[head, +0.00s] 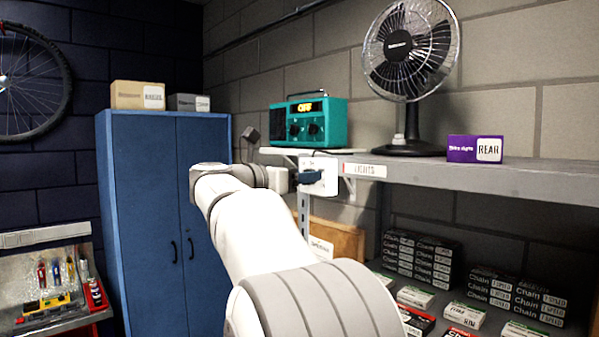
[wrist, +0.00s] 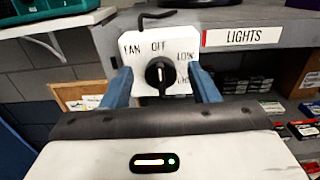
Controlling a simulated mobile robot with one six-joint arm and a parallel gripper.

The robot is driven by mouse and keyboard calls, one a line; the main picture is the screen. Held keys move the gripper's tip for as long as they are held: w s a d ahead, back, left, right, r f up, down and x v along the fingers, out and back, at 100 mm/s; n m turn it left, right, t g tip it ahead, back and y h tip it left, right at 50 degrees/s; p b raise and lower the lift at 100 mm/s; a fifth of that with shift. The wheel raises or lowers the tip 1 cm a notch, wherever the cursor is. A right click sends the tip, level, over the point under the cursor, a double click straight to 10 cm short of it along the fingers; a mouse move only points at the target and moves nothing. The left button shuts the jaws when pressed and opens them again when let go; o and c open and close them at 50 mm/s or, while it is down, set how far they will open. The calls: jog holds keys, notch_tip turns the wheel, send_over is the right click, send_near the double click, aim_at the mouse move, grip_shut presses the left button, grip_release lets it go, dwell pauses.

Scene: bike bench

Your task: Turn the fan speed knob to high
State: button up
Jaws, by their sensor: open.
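The black round fan knob (wrist: 159,74) sits on a white plate (wrist: 185,48) marked FAN, OFF and LOW; a lower-right label is partly hidden. Its pale pointer mark points up toward OFF. In the head view the plate (head: 326,165) is on the shelf's front edge. My gripper (wrist: 160,76) is open, with one blue finger on each side of the knob and gaps between. In the head view my gripper (head: 312,178) is at the plate and hides the knob. The black desk fan (head: 409,48) stands on the shelf above.
A LIGHTS label (wrist: 244,36) is right of the plate. Chain boxes (head: 422,258) fill the lower shelf. A blue cabinet (head: 150,220) stands to the left.

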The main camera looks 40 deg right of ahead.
jog(key=shift+d, duration=0.2)
jog(key=shift+c, duration=0.2)
jog(key=c, duration=0.9)
